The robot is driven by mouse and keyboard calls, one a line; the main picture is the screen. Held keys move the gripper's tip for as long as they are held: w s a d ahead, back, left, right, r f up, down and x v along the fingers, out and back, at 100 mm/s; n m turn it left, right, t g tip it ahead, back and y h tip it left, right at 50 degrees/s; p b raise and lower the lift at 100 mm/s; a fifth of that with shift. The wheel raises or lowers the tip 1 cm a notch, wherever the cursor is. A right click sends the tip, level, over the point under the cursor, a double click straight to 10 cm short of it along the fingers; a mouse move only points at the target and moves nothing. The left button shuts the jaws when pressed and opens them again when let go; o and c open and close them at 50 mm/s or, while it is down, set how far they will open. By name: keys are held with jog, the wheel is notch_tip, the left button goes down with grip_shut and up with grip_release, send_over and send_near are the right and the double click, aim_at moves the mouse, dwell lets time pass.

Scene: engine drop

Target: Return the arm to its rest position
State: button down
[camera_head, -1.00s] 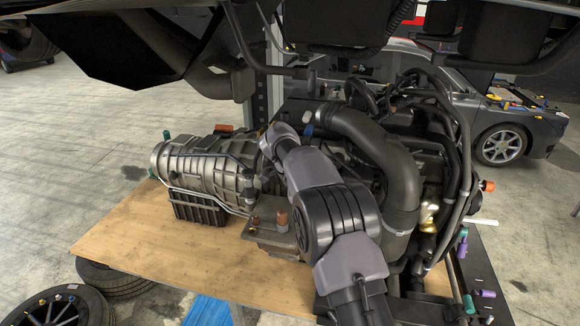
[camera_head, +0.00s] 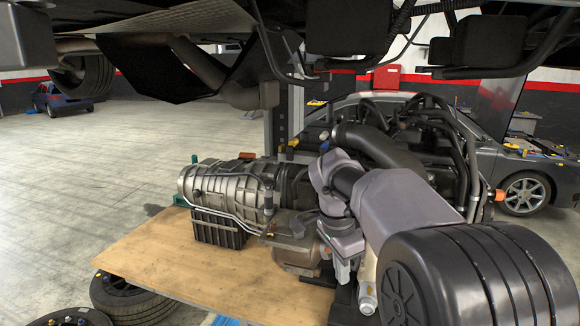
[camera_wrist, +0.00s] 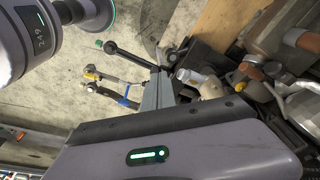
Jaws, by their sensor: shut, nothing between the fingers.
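My arm shows in the head view, with a large dark ribbed joint (camera_head: 480,275) at the lower right. A purple-grey link (camera_head: 405,205) runs up and left from it to my folded wrist joints (camera_head: 335,185). The wrist is in front of the engine's near side. I cannot make out the gripper's fingers in either view. In the wrist view one of my own links with a green light (camera_wrist: 160,155) fills the bottom.
An engine (camera_head: 430,150) with its gearbox (camera_head: 225,190) rests on a wooden tabletop (camera_head: 190,270). The car underside hangs overhead. Tyres (camera_head: 130,300) lie on the floor below left. A grey car (camera_head: 480,160) stands behind. Open floor (camera_head: 70,180) lies left.

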jog(key=s+a+f+n+t+y+b, duration=0.1)
jog(key=s+f+n+t+y+b, duration=0.2)
jog(key=s+f+n+b, duration=0.6)
jog(key=s+f+t+b, duration=0.1)
jog(key=s+f+b, duration=1.5)
jog(key=s, duration=0.4)
jog(key=shift+s+a+f+t+y, duration=0.25)
jog(key=shift+f+t+y, duration=0.05)
jog(key=shift+f, duration=0.25)
